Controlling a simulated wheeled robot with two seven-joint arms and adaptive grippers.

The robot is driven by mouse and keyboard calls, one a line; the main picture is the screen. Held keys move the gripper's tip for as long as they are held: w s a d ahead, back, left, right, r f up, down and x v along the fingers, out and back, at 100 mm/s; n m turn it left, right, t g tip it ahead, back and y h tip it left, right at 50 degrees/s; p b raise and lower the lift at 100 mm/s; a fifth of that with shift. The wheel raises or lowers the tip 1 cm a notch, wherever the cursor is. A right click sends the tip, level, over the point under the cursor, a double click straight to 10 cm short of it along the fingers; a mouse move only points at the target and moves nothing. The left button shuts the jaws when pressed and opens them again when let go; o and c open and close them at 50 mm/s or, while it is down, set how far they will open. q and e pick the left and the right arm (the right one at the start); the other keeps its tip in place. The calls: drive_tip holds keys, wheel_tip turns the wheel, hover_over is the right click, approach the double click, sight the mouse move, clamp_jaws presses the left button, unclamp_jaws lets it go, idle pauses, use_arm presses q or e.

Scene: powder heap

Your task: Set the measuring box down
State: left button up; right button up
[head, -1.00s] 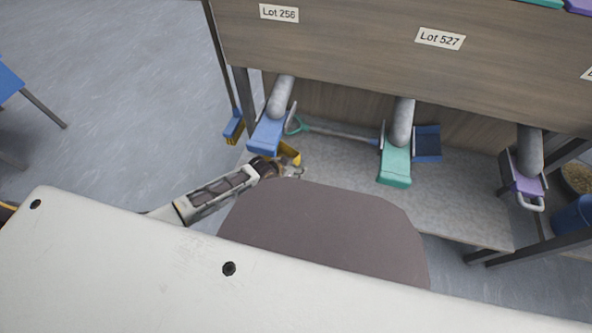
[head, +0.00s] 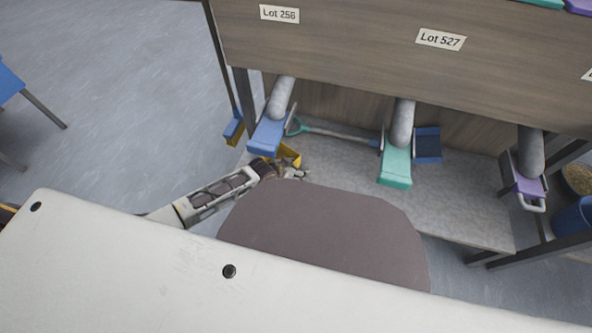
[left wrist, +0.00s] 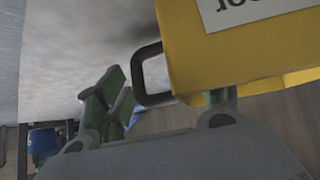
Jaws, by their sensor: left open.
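The measuring box (head: 291,154) is a small yellow box, below the blue chute at the left of the lower shelf. In the left wrist view its yellow wall (left wrist: 240,55) fills the upper right, with part of a white label and a dark loop handle (left wrist: 143,75). My left gripper (head: 298,173) is open at the near side of the box. In the left wrist view the open jaws (left wrist: 160,105) are close to the handle. I cannot tell whether they touch it. The box's underside is hidden. My right gripper is not in view.
A blue chute (head: 267,136), a green chute (head: 396,168) and a purple chute (head: 524,185) hang under the wooden panel (head: 350,45). A shovel with a green handle (head: 335,133) lies behind. The grey shelf (head: 455,205) is bare at front right.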

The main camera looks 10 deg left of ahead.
use_arm(q)
drive_tip(key=shift+r, duration=0.1)
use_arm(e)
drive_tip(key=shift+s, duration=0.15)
use_arm(q)
drive_tip(key=shift+p+v, duration=0.45)
drive_tip(key=shift+v, duration=0.35)
drive_tip(key=shift+p+v, duration=1.25)
drive_tip(key=shift+v, duration=1.1)
drive_tip(key=shift+p+v, duration=1.25)
drive_tip(key=shift+v, duration=1.55)
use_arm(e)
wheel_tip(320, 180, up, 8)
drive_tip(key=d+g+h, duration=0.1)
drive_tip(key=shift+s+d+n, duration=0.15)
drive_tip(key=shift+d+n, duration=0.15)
use_arm(q)
drive_tip(key=s+d+r+n, duration=0.1)
drive_tip(key=s+d+r, duration=0.2)
drive_tip(key=s+d, duration=0.5)
drive_tip(key=s+a+r+n+g+y, duration=0.1)
drive_tip(key=s+a+r+n+g, duration=0.1)
drive_tip(key=s, duration=0.6)
drive_tip(key=shift+s+a+r+n, duration=0.35)
drive_tip(key=shift+a+r, duration=0.3)
drive_tip(key=shift+a, duration=0.35)
